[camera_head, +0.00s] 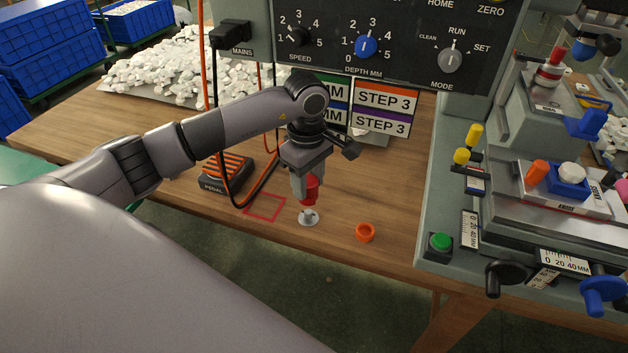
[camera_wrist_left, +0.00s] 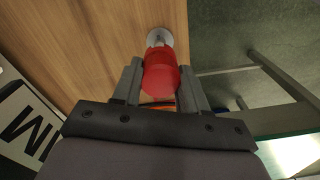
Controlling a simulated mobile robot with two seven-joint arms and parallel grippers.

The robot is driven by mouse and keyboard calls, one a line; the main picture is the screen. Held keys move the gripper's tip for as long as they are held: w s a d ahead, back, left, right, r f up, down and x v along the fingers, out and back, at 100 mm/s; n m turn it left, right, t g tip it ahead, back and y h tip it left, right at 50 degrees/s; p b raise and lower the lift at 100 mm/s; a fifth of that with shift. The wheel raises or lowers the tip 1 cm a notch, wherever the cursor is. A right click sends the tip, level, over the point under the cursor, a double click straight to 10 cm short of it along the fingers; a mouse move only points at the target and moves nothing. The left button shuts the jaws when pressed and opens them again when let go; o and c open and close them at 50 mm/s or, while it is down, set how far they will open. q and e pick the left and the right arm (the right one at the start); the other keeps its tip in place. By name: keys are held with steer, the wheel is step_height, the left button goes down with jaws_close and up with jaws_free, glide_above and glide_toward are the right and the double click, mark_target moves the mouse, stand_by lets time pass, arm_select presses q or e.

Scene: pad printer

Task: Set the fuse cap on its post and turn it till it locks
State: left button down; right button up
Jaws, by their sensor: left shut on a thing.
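The red fuse cap (camera_head: 311,188) is held between the fingers of my left gripper (camera_head: 305,190), just above the post. The wrist view also shows the cap (camera_wrist_left: 161,76) between the two fingers of my left gripper (camera_wrist_left: 160,88). The post with its round pale metal base (camera_head: 308,218) stands on the wooden bench near its front edge. The base also shows in the wrist view (camera_wrist_left: 159,36), beyond the cap. The cap looks in line with the post, but I cannot tell whether they touch. My right gripper is not in view.
The grey pad printer (camera_head: 530,190) stands at the right. The control panel (camera_head: 400,40) hangs behind my arm.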

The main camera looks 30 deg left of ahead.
mark_target(308, 193)
arm_select(q)
steer(key=shift+a, duration=0.1)
stand_by(0.3)
steer(key=shift+f+b, duration=1.45)
steer(key=shift+f, duration=0.15)
stand_by(0.3)
steer(key=shift+f+b, duration=0.15)
steer(key=shift+b, duration=0.15)
steer(key=shift+f+b, duration=0.35)
steer(key=shift+f, duration=0.25)
